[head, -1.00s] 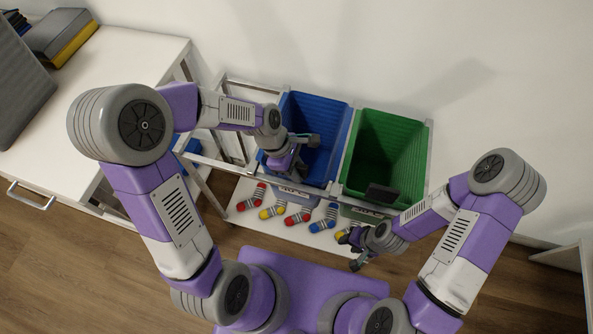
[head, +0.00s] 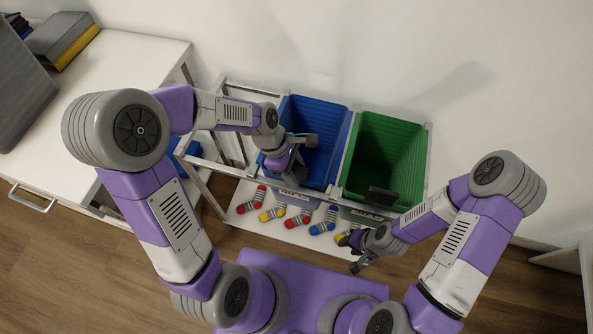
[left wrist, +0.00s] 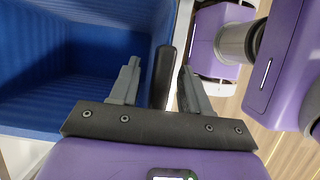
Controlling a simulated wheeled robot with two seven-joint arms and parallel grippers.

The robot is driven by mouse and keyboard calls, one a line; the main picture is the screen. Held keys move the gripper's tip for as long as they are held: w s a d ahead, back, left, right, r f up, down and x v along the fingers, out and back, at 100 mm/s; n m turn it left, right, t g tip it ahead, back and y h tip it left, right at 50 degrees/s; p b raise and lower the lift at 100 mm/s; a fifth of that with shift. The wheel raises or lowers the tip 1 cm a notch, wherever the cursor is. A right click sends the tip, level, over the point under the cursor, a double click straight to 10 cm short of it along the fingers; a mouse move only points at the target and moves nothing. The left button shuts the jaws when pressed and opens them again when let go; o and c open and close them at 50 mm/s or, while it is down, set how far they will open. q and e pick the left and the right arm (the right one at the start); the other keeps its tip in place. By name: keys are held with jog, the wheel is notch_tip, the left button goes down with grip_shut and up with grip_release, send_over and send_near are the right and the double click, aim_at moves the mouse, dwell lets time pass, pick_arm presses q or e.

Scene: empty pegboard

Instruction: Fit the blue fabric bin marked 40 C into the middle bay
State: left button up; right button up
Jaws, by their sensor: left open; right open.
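The blue bin (head: 322,120) sits in the middle bay of the metal rack, its top open and its inside empty. A pale label on its front, partly covered by my left gripper, is too small to read surely. My left gripper (head: 290,160) is open at the front rim of this bin. In the left wrist view the open fingers (left wrist: 157,85) stand either side of a dark tab (left wrist: 164,72) by the rim, and the blue bin wall (left wrist: 95,45) fills the left. My right gripper (head: 352,252) is open and empty, low in front of the rack.
A green bin (head: 385,150) with a dark front tab fills the right bay. The left bay of the rack (head: 228,165) looks empty of a bin. Several striped socks (head: 298,219) lie on the white lower shelf. A white cabinet (head: 110,75) stands at left.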

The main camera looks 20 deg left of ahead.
pick_arm(q)
jog(key=p+v, duration=0.3)
jog(key=v, duration=0.7)
jog(key=shift+a+r, duration=0.2)
jog(key=shift+r, duration=0.1)
pick_arm(e)
notch_tip(320, 180, up, 4)
jog(key=shift+f, duration=0.1)
pick_arm(q)
jog(key=shift+s, duration=0.1)
